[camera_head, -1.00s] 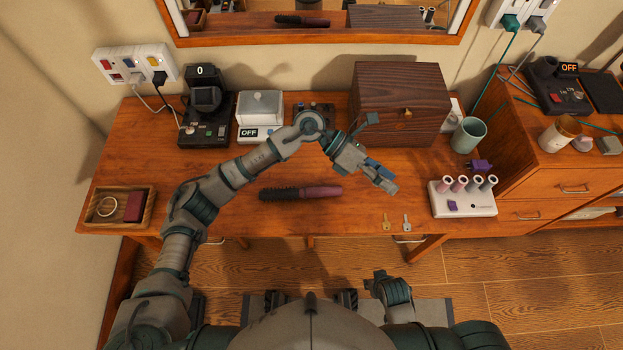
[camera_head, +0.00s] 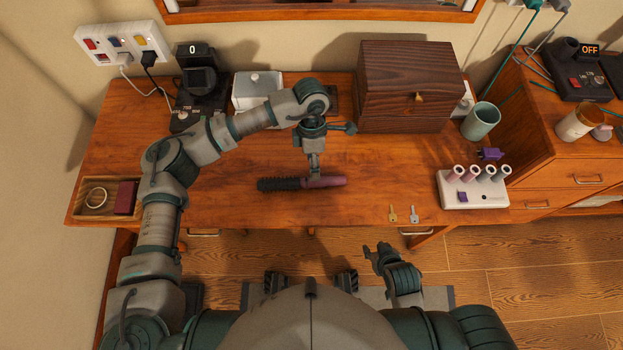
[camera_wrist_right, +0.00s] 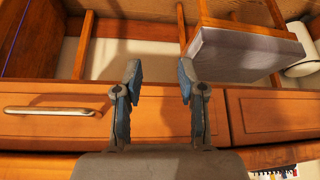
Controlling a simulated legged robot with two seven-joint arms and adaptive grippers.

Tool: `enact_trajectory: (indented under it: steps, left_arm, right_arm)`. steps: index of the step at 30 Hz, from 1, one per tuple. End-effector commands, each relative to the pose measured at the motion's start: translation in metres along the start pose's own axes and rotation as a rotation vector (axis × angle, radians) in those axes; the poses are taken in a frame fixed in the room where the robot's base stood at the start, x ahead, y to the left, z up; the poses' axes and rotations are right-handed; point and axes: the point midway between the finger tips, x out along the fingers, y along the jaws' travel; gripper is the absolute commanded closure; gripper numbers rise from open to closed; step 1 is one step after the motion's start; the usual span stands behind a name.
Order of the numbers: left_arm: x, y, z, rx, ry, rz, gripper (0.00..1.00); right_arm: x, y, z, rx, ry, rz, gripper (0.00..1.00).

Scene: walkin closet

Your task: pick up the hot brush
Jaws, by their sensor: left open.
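The hot brush (camera_head: 328,182) lies flat on the wooden table, with dark bristles on the left and a purplish handle on the right. My left gripper (camera_head: 315,174) points down right at the brush, over the part where the bristles meet the handle. It is open, and its fingers hide a little of the brush. I cannot tell whether it touches. My right gripper (camera_head: 376,252) hangs in front of the table, away from the brush. In the right wrist view its two fingers (camera_wrist_right: 160,90) are apart with nothing between them, facing drawers and shelves.
A dark wooden box (camera_head: 408,88) and a white device (camera_head: 257,89) stand at the back. A white roller base (camera_head: 478,197) and a green cup (camera_head: 480,121) are at the right. Two keys (camera_head: 403,214) lie near the front edge. A wooden tray (camera_head: 98,212) is at the left.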

Motion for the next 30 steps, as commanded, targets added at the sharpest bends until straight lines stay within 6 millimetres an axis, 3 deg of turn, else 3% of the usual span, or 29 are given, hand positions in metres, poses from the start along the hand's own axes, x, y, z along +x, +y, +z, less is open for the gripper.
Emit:
enact_trajectory:
  steps: [5, 13, 22, 23, 30]
  left_arm:
    - [0.014, -0.001, 0.001, 0.0, 0.001, -0.001, 0.36]
    - [0.054, -0.003, -0.002, -0.001, 0.001, -0.002, 0.36]
    - [0.06, -0.003, -0.003, 0.0, 0.0, 0.001, 0.36]
    - [0.06, -0.003, -0.003, 0.0, 0.0, 0.001, 0.38]
    - [0.06, -0.003, -0.002, 0.0, 0.001, 0.0, 0.98]
  right_arm:
    - [0.002, 0.001, -0.005, 0.0, 0.026, -0.003, 0.6]
    - [0.007, -0.002, -0.021, -0.001, 0.113, -0.009, 0.6]
    - [0.007, -0.003, -0.025, -0.002, 0.134, -0.009, 0.6]
    - [0.007, -0.003, -0.025, -0.002, 0.133, -0.01, 0.6]
    - [0.009, -0.002, -0.027, -0.001, 0.132, -0.01, 0.6]
